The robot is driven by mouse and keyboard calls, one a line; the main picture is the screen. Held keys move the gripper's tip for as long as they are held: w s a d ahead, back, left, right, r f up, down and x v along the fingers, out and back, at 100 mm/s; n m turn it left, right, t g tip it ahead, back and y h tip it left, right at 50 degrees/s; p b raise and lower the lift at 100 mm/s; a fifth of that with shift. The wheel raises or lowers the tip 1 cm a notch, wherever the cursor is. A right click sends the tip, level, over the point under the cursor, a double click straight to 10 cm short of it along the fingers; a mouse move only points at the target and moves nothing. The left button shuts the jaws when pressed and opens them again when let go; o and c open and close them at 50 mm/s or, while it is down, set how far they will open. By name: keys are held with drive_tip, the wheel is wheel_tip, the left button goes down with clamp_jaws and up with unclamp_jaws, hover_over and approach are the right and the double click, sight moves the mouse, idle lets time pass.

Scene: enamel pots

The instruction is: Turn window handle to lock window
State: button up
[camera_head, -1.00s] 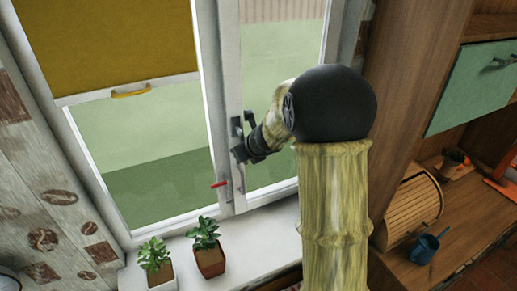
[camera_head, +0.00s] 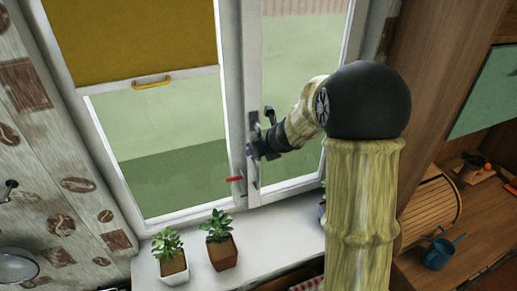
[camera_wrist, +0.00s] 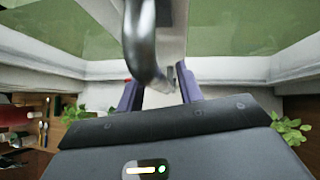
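The window (camera_head: 250,60) has white frames, and a grey metal handle (camera_wrist: 142,45) is mounted at its middle post. In the wrist view the handle is a curved bar coming down from the top, its lower end in front of the gap between my fingers. My gripper (camera_wrist: 160,92) has its two purple fingers apart, one on each side of that gap. In the head view my gripper (camera_head: 256,151) is at the post beside the handle's plate. The dark parts overlap there, so contact cannot be told.
A small red bar (camera_head: 235,178) sticks out low on the post. Potted plants (camera_head: 222,253) (camera_head: 173,268) stand on the white sill (camera_head: 270,235). A yellow blind (camera_head: 130,35) covers the upper left pane. A wooden cabinet with a blue mug (camera_head: 438,254) is at right.

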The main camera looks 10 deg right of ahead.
drive_tip(key=shift+d+r, duration=0.1)
drive_tip(key=p+v, duration=0.2)
drive_tip(key=v, duration=1.5)
drive_tip(key=shift+s+p, duration=0.15)
drive_tip(key=shift+p, duration=0.25)
drive_tip(key=s+f+n+g+h+b, duration=0.1)
drive_tip(key=s+f+n, duration=0.4)
drive_tip(key=n, duration=0.5)
drive_tip(key=s+a+f+n+g+h+b, duration=0.1)
drive_tip(key=s+f+n+b, duration=0.4)
drive_tip(key=f+n, duration=0.5)
drive_tip(key=s+a+f+n+g+h+b, duration=0.1)
drive_tip(key=s+f+n+g+b, duration=0.2)
drive_tip(key=s+f+n, duration=0.2)
wheel_tip(320, 180, down, 3)
drive_tip(key=n, duration=0.6)
drive_tip(key=shift+f+n+g+h, duration=0.25)
drive_tip(key=shift+n+g+h, duration=0.05)
drive_tip(key=shift+n, duration=0.1)
